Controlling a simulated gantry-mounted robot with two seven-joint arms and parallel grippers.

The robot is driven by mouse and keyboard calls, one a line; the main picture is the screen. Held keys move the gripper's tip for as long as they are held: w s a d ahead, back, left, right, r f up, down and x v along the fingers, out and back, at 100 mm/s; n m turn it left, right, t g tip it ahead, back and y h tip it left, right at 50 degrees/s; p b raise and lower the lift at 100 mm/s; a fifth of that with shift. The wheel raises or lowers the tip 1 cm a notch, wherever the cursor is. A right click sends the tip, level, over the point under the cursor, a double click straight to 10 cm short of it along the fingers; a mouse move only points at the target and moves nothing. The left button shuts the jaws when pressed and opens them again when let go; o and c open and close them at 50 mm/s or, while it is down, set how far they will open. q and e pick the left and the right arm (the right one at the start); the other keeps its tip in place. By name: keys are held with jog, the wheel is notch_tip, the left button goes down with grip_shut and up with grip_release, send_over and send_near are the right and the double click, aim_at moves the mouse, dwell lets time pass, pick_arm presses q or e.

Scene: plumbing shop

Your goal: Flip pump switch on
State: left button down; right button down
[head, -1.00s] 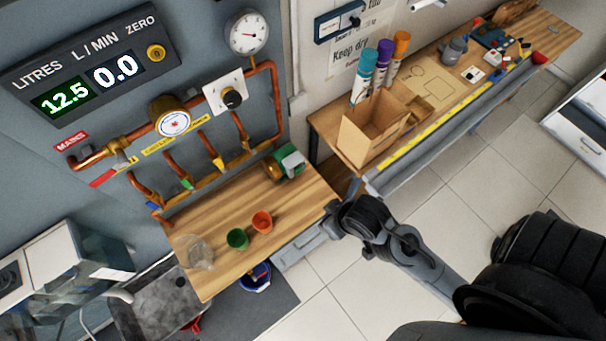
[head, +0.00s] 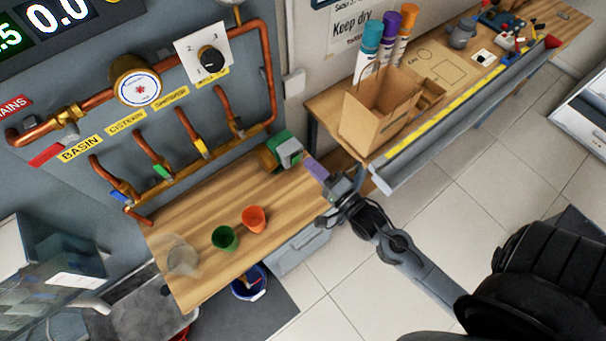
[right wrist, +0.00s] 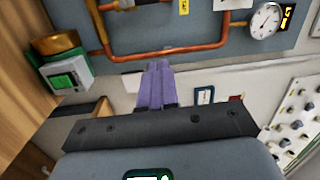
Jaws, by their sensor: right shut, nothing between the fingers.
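A small white switch box (head: 293,83) is on the wall right of the copper pipe; I cannot read a label or its on/off position. The green and grey pump (head: 283,152) sits at the back right of the wooden bench; it also shows at the left of the right wrist view (right wrist: 66,72). My right gripper (head: 316,168) has purple fingers, shut and empty, pointing toward the wall just right of the pump and below the switch box. The fingers (right wrist: 160,84) show together in the right wrist view, partly covering a pale block behind them. My left gripper is not in view.
Copper pipes with coloured valves and a black dial (head: 211,59) line the wall. A green cup (head: 225,238), an orange cup (head: 254,219) and a clear vessel (head: 181,257) stand on the bench.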

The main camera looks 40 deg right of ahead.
aim_at(297, 158)
jog(key=shift+m+t+h, duration=0.5)
jog(key=shift+m+h, duration=0.3)
jog(key=shift+h, duration=0.1)
jog(key=d+f+b, duration=0.1)
jog(key=f+b, duration=0.4)
jog(key=f, duration=0.2)
jog(key=s+d+f+b, duration=0.1)
jog(key=d+f+b, duration=0.1)
jog(key=f+b, duration=0.4)
jog(key=s+d+f+b, duration=0.1)
jog(key=d+f+b, duration=0.1)
jog(key=f+b, duration=0.4)
notch_tip(297, 158, down, 4)
jog(key=shift+s+d+r, duration=0.1)
jog(key=shift+s+r, duration=0.05)
jog(key=shift+r, duration=0.05)
jog(key=shift+f+b, duration=0.75)
jog(key=shift+b, duration=0.05)
jog(key=shift+w+r, duration=0.15)
jog(key=shift+w, duration=0.45)
jog(key=w, duration=0.4)
jog(key=w+r+b, duration=0.1)
jog(key=w, duration=0.3)
jog(key=w+d+r, duration=0.1)
jog(key=w, duration=0.3)
jog(key=shift+w+b, duration=0.3)
jog(key=shift+b, duration=0.05)
